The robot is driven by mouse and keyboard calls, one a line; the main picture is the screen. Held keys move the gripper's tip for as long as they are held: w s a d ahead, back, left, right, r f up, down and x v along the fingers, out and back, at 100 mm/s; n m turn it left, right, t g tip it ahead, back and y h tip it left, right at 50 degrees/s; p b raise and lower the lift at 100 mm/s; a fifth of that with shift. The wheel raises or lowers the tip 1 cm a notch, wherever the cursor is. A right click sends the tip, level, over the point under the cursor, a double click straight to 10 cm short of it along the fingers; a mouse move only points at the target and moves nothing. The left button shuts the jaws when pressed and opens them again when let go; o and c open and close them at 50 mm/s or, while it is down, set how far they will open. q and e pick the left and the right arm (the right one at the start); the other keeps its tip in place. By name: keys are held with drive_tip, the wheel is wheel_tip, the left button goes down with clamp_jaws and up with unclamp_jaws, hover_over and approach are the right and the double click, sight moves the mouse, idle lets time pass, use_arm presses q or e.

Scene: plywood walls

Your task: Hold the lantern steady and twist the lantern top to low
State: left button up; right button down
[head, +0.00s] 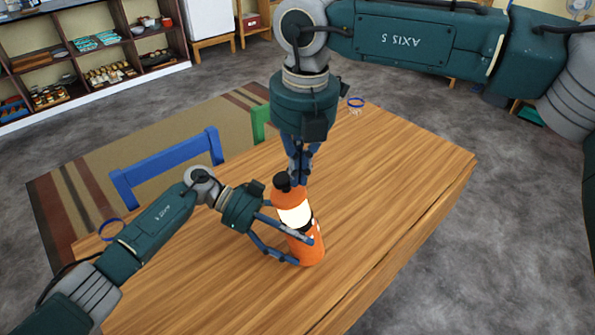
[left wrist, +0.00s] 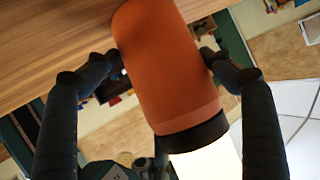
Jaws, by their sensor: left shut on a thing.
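An orange lantern (head: 313,254) stands upright on the wooden table, with a bright white band and a black cap (head: 283,181) on top. My left gripper (head: 304,250) is shut on its lower orange body, coming in from the left. In the left wrist view the orange body (left wrist: 165,65) fills the middle between the fingers (left wrist: 160,62), with a black ring and the bright white part below it. My right gripper (head: 298,178) points down from above, its fingertips close beside the black cap. Whether they touch it or are closed cannot be told.
The wooden table (head: 400,165) is otherwise largely clear. A blue chair (head: 165,165) and a green chair (head: 260,122) stand at its far side. Blue rings (head: 356,102) lie near the table's edges. Shelves (head: 90,50) with small goods line the back left.

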drive_tip(key=shift+w+d, duration=0.1)
drive_tip(key=shift+w, duration=0.25)
drive_tip(key=shift+d, duration=0.15)
idle(0.3)
drive_tip(key=shift+d+r, duration=0.15)
drive_tip(key=shift+d, duration=0.05)
drive_tip(key=shift+a+r, duration=0.15)
drive_tip(key=shift+r, duration=0.8)
drive_tip(key=shift+a+r, duration=0.2)
drive_tip(key=shift+r, duration=0.75)
drive_tip(key=shift+a+r, duration=0.15)
drive_tip(key=shift+r, duration=0.8)
